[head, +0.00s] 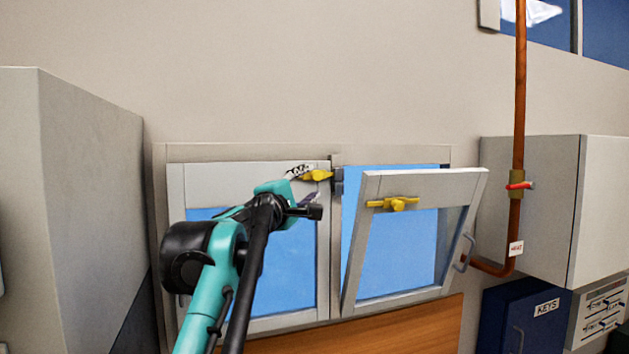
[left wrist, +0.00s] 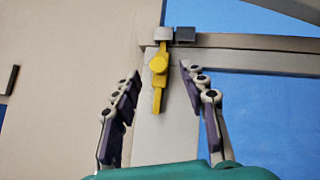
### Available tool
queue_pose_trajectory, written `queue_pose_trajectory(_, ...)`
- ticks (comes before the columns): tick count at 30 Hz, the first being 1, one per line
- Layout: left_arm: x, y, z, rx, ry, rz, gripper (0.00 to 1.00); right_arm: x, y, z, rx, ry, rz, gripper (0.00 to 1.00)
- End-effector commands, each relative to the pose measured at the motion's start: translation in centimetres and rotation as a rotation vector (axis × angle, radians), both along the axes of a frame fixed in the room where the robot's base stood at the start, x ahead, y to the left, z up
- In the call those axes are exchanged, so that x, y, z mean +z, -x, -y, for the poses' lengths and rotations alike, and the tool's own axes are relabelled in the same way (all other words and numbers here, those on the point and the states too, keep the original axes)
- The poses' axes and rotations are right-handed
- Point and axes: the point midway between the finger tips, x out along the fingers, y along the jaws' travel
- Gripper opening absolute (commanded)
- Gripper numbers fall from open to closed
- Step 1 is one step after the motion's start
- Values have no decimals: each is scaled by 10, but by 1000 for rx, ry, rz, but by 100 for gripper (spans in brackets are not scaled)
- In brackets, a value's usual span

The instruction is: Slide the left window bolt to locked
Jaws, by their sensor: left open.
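The left window (head: 250,322) is shut in its frame. Its yellow bolt (head: 318,175) is at its upper right corner, beside a small grey keeper on the middle post. In the left wrist view the yellow bolt (left wrist: 158,65) has a round knob, and its far end is at or close to a silver block (left wrist: 162,34); I cannot tell if it is inside. My left gripper (head: 308,202) is open just in front of the bolt. Its fingers (left wrist: 160,80) lie on either side of the bolt, apart from it. My right gripper is out of view.
The right window (head: 420,183) is tilted open into the room, with its own yellow bolt (head: 393,204). A copper pipe (head: 519,100) with a red-handled valve and a wall cabinet (head: 530,170) stand at the right. A grey cabinet (head: 90,150) stands at the left.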

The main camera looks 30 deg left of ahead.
Motion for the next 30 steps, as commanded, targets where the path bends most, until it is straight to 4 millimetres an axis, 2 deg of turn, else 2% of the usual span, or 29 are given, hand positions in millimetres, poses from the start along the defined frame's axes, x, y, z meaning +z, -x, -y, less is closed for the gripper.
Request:
queue_pose_trajectory(3, -5, 26, 3, 1, 0, 1, 43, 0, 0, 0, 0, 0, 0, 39)
queue_pose_trajectory(10, -10, 55, 7, 0, 0, 0, 43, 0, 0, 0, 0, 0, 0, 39)
queue_pose_trajectory(28, -12, 59, 8, -1, 0, 0, 43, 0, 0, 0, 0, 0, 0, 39)
queue_pose_trajectory(30, -17, 59, 10, -7, -7, -4, 43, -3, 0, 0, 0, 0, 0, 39)
